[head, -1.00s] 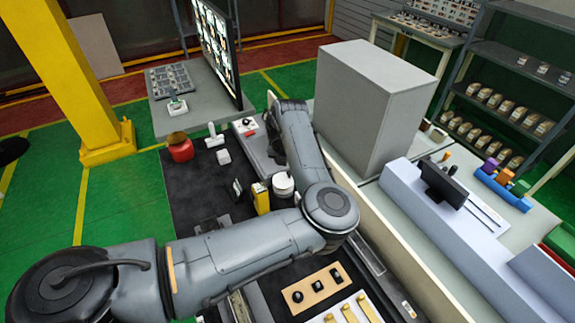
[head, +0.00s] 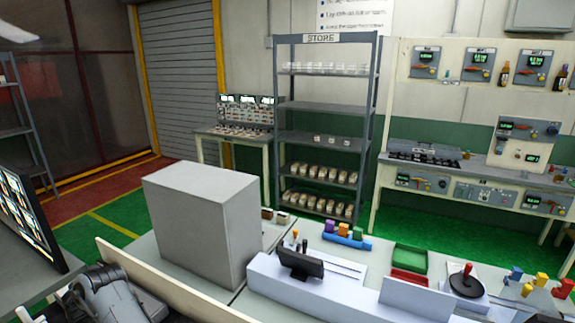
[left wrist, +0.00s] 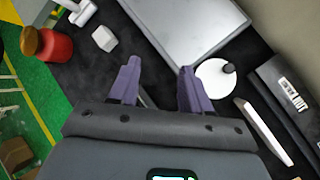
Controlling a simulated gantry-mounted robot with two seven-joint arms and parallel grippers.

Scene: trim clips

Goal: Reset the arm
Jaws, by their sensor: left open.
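My left gripper (left wrist: 156,88) shows in the left wrist view with its two purple fingers apart and nothing between them. It is above a dark mat (left wrist: 88,83). A white round lidded pot (left wrist: 215,82) is just right of the right fingertip. In the head view only part of my left arm shows at the lower left, and its gripper is out of sight. My right gripper is in neither view.
A red jar (left wrist: 54,46), a small white block (left wrist: 104,38) and a grey flat panel (left wrist: 190,25) lie around the gripper. In the head view a large grey box (head: 205,225) stands beyond a low cream wall (head: 165,285). A shelf rack (head: 325,110) stands behind.

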